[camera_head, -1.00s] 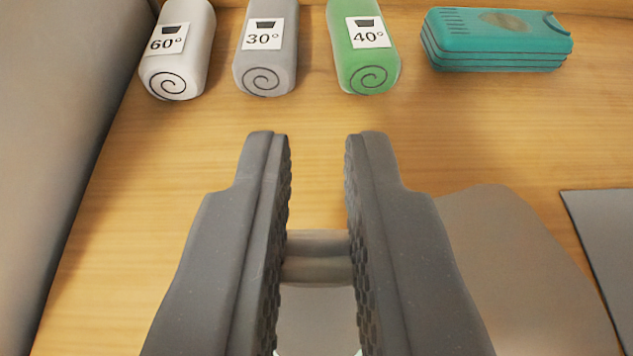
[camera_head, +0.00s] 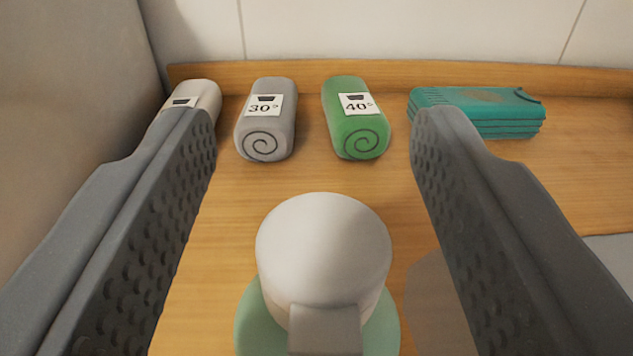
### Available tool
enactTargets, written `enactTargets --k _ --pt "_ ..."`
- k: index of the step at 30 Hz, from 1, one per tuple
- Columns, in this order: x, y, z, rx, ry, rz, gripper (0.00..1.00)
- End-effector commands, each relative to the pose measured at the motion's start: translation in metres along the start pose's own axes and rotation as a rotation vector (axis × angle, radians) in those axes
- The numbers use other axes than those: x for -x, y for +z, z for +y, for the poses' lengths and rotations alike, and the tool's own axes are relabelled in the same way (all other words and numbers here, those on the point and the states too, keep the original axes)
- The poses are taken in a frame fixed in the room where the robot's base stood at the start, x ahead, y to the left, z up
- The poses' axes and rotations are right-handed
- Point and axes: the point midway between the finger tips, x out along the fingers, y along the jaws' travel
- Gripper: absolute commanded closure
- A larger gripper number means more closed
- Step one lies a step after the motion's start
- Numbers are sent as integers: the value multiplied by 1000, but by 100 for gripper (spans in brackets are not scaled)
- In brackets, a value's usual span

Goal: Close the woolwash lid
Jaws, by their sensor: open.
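The woolwash bottle has a pale green body (camera_head: 248,325) and a white round lid (camera_head: 323,245), seen from above at the lower middle. A pale block-like tab (camera_head: 325,330) shows at the lid's near side. I cannot tell from this angle whether the lid is fully down. My gripper (camera_head: 313,125) is open wide and empty. Its fingers lie to the left and right of the lid in the picture, with clear gaps on both sides. Much of the bottle is hidden under the lid.
A wooden ledge and tiled wall close the back; a grey panel stands left.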

Motion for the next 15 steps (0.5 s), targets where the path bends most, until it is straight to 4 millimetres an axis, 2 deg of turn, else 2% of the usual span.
enactTargets --k 8,15 --pt "29 -1 0 -1 -1 1 49" --pt "46 3 0 -1 0 4 49"
